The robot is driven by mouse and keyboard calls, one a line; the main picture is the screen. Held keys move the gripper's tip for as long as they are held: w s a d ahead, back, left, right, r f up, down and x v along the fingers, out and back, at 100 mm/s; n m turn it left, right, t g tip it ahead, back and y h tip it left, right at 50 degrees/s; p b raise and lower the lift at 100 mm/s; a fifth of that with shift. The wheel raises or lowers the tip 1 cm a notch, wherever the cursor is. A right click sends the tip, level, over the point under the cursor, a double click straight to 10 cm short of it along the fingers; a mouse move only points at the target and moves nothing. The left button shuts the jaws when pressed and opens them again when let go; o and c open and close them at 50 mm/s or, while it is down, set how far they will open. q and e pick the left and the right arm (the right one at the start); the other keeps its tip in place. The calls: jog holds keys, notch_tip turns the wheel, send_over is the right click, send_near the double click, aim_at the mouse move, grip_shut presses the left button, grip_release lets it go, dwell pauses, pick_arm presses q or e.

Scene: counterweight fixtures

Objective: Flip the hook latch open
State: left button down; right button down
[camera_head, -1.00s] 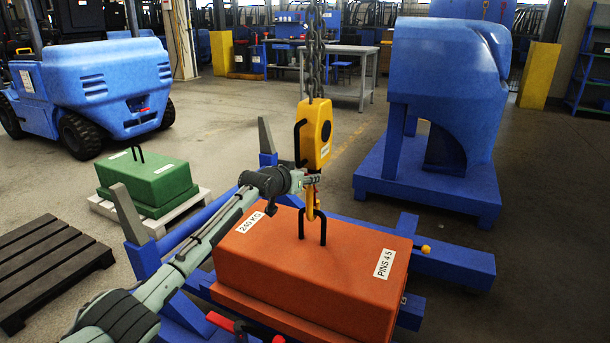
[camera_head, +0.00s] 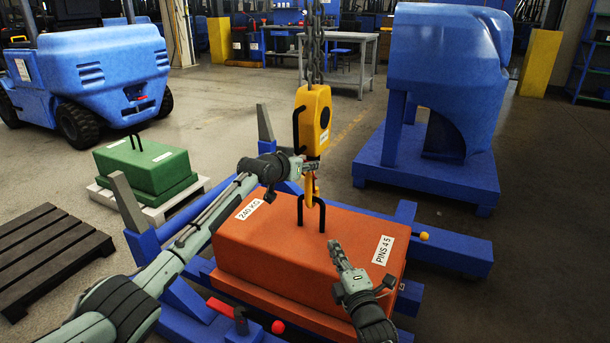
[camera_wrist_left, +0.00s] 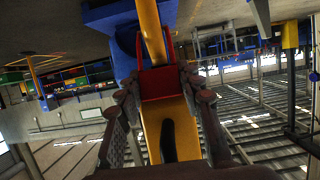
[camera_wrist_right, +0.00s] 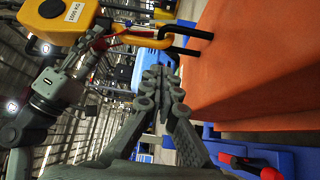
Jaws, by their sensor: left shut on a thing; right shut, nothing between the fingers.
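The yellow hoist block (camera_head: 313,115) hangs on a chain above an orange weight (camera_head: 290,245). Its yellow hook (camera_head: 308,190) hangs at the weight's black lifting loop (camera_head: 322,215); whether it is engaged is unclear. In the left wrist view, the red hook latch (camera_wrist_left: 158,83) lies between my left fingers at the yellow hook. My left gripper (camera_head: 312,166) is shut on this latch, just below the block. My right gripper (camera_head: 336,247) is shut and empty above the weight's front part. In the right wrist view, its closed fingertips (camera_wrist_right: 160,75) are below the hook (camera_wrist_right: 150,42), apart from it.
A blue frame (camera_head: 450,252) with grey uprights surrounds the weight. A red-handled lever (camera_head: 222,308) is at its front. A green weight (camera_head: 148,163) and a dark pallet (camera_head: 45,255) stand left, a blue machine (camera_head: 440,80) right. Open floor lies between.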

jog(key=w+a+r+n+t+y, duration=0.2)
jog(key=a+r+n+y, duration=0.2)
jog(key=a+r+n, duration=0.3)
jog(key=w+a+r+m, duration=0.1)
jog(key=w+r, duration=0.5)
jog(key=w, duration=0.6)
jog(key=shift+a+r, duration=0.1)
jog(key=shift+r, duration=0.05)
